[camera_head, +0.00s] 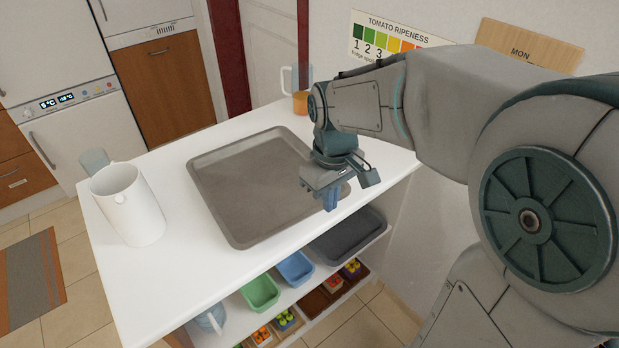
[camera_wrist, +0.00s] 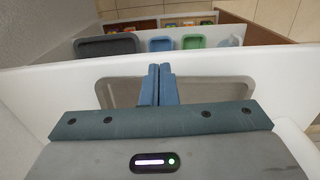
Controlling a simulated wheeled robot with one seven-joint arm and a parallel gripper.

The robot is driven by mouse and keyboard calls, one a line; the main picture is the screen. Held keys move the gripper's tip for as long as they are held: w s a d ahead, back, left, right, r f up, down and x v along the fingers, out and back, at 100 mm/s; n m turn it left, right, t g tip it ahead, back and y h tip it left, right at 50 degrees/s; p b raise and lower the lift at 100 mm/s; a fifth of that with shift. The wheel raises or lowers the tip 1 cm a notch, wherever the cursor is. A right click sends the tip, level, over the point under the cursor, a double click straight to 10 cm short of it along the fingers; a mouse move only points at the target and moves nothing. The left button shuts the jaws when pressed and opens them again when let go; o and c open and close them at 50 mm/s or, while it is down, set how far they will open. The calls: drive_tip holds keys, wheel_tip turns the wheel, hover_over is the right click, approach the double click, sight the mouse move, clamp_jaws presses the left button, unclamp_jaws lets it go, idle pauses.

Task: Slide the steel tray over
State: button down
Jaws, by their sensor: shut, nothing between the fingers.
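The steel tray (camera_head: 245,190) is a grey, shallow, rimmed tray lying flat on the white counter, empty. My gripper (camera_head: 330,200) is at the tray's right side in the head view, pointing down, with its blue fingers near the tray's right rim. I cannot tell whether the fingers touch the tray. In the wrist view my gripper (camera_wrist: 160,70) has its two blue fingers together with nothing between them. The tray (camera_wrist: 122,92) shows on both sides of the fingers there, partly hidden by the gripper body.
A glass jug (camera_head: 300,100) with amber contents stands at the far back end. Below the counter are a dark tray (camera_head: 347,235), a blue bin (camera_head: 295,268) and a green bin (camera_head: 260,292). The counter's front left is clear.

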drive_tip(key=w+f, duration=0.1)
drive_tip(key=f, duration=0.2)
drive_tip(key=a+f, duration=0.1)
drive_tip(key=f, duration=0.2)
drive_tip(key=w+a+f, duration=0.1)
drive_tip(key=f, duration=0.3)
drive_tip(key=shift+w+p, duration=0.3)
drive_tip(key=shift+p, duration=0.05)
drive_tip(key=shift+w+a, duration=0.4)
drive_tip(key=shift+w, duration=0.2)
